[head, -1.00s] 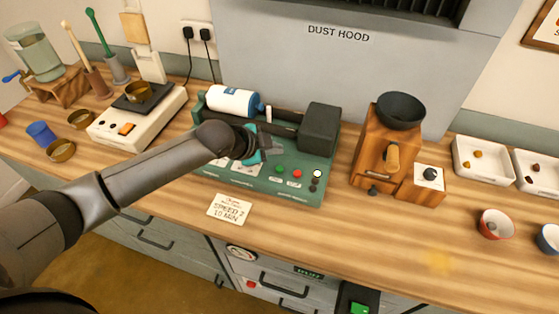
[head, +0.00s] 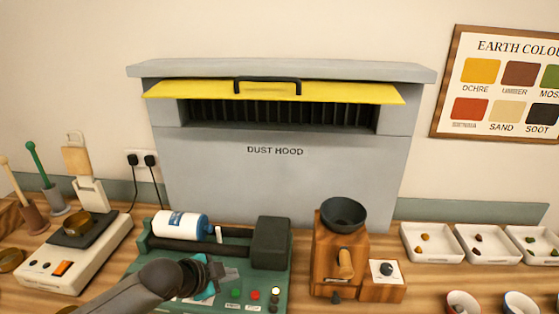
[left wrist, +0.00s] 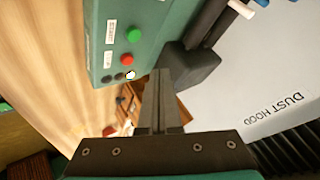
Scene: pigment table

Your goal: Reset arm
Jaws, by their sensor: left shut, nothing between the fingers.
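My left gripper (head: 222,274) is over the green roller machine (head: 138,262), in front of its rollers, with its fingers pointing right. It is shut and empty. In the left wrist view its closed fingers (left wrist: 160,105) show in front of the machine's dark end block. A white and blue jar (head: 182,224) lies on its side on the rollers. Green and red buttons (head: 254,295) are on the machine's front panel, right of the gripper. My right gripper is not in view.
The grey dust hood (head: 275,185) with a raised yellow flap (head: 330,91) stands behind. A wooden grinder (head: 330,255) is right of the machine, and a scale (head: 62,276) is left. White trays (head: 430,258) and bowls (head: 461,302) are at the right.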

